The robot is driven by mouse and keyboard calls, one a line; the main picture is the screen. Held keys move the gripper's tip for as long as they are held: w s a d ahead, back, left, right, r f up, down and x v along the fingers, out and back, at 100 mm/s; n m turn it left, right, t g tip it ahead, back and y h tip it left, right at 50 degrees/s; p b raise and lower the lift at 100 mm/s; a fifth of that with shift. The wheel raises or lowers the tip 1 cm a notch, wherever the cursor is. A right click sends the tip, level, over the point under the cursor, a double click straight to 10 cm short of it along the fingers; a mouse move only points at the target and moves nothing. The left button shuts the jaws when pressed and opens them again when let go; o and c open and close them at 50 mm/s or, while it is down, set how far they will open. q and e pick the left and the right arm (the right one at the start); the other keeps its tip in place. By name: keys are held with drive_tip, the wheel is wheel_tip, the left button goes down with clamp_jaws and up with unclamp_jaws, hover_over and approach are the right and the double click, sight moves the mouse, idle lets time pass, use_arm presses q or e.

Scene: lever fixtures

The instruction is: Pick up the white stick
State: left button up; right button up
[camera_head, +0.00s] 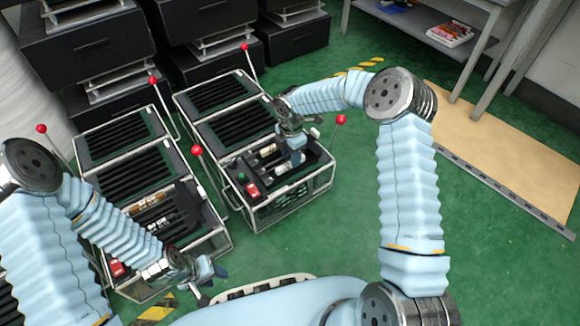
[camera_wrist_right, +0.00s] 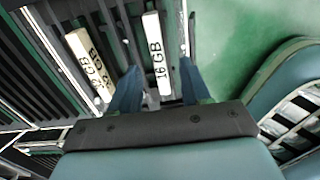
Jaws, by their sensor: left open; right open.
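My right gripper (camera_wrist_right: 160,67) is open, with one blue finger on each side of a white stick labelled 16 GB (camera_wrist_right: 154,35). I cannot tell whether either finger touches it. A second white stick with a GB label (camera_wrist_right: 86,58) lies left of the fingers, and it also shows in the head view (camera_head: 267,150). In the head view the right gripper (camera_head: 297,157) points down over the slots of the right-hand fixture (camera_head: 282,208) and partly hides them. My left gripper (camera_head: 208,282) is open and empty in front of the left-hand fixture (camera_head: 205,250).
Both fixtures have red-knobbed levers (camera_head: 340,119) standing up at their sides. The right one has a red switch (camera_head: 252,190) at its front; the left one has a similar switch (camera_head: 117,268). Dark cabinets (camera_head: 85,45) stand behind.

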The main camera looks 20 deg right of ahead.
sight(283, 170)
wheel_tip(283, 170, down, 5)
drive_tip(key=shift+w+d+r+b, duration=0.1)
drive_tip(key=shift+w+d+b, duration=0.05)
drive_tip(key=shift+b, duration=0.35)
clamp_jaws()
